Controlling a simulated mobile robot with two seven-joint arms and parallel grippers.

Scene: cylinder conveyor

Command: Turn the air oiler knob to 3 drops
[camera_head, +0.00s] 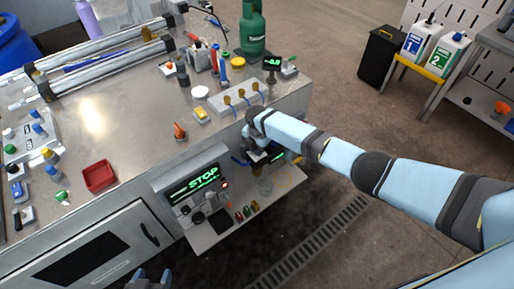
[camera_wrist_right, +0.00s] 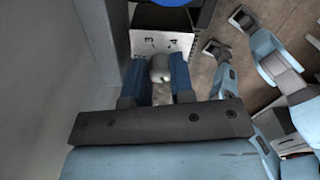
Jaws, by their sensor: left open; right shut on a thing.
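The air oiler knob (camera_wrist_right: 160,68) is a small pale grey knob in the right wrist view. My right gripper (camera_wrist_right: 161,80) is shut on it, with one blue finger on each side. Just beyond the knob is a white scale plate (camera_wrist_right: 160,42) with the marks 3 and 4 showing. I cannot tell exactly which mark the knob points to. In the head view my right gripper (camera_head: 258,153) is at the right end of the bench front, and my arm hides most of the oiler. My left gripper (camera_head: 149,280) is open and empty at the bottom edge.
A low shelf (camera_head: 215,229) with small parts sits below the STOP display (camera_head: 194,184). The metal bench (camera_head: 125,125) carries a red tray (camera_head: 99,176), a green gas bottle (camera_head: 252,30) and several small tools.

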